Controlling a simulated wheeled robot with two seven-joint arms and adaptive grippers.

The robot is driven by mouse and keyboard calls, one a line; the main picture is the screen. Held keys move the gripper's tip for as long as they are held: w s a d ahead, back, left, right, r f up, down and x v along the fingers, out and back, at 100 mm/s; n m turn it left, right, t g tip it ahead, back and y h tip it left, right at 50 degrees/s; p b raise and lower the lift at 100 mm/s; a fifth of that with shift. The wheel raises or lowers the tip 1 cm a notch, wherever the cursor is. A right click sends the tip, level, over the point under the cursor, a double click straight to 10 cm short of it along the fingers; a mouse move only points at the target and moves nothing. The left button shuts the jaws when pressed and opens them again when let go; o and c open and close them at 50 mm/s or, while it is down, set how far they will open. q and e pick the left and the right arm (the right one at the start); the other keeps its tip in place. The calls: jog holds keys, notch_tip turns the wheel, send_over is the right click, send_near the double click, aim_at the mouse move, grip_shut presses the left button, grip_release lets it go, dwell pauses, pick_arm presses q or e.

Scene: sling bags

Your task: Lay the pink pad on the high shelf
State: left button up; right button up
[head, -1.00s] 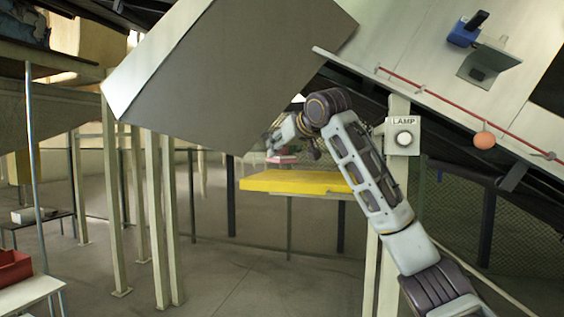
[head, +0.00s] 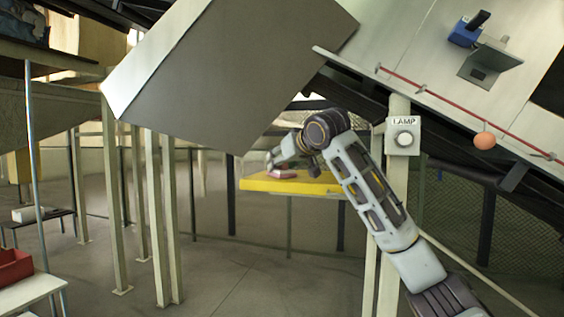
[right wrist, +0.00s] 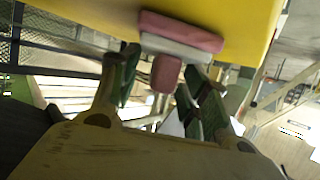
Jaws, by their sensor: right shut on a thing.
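The pink pad (head: 283,174) shows at the top of a yellow shelf (head: 262,186) in the head view, low over its surface or on it; I cannot tell whether it touches. In the right wrist view the pad (right wrist: 180,30) has a pale grey layer and a smaller pink block (right wrist: 166,73) on the gripper side. My right gripper (right wrist: 166,88) is shut on this block, one green-lined finger on each side. In the head view the right gripper (head: 272,164) is small and partly hidden by its own wrist. My left gripper is not in view.
A large grey panel (head: 240,70) hangs left of my right arm, close above the shelf. A post with a lamp switch (head: 404,138) stands right of the arm. A sloped panel with a red cord (head: 440,98) is at the upper right. Pale posts (head: 155,220) stand left.

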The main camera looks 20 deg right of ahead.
jog(key=shift+f, duration=0.1)
jog(key=o, duration=1)
jog(key=shift+s+d+r, duration=0.1)
jog(key=shift+s+r, duration=0.2)
jog(key=shift+s, duration=0.15)
jog(key=b+v, duration=0.3)
jog(key=v, duration=0.7)
jog(key=shift+b, duration=0.3)
jog(key=shift+s+d+r, duration=0.1)
jog(key=shift+s+r, duration=0.15)
jog(key=shift+s, duration=0.2)
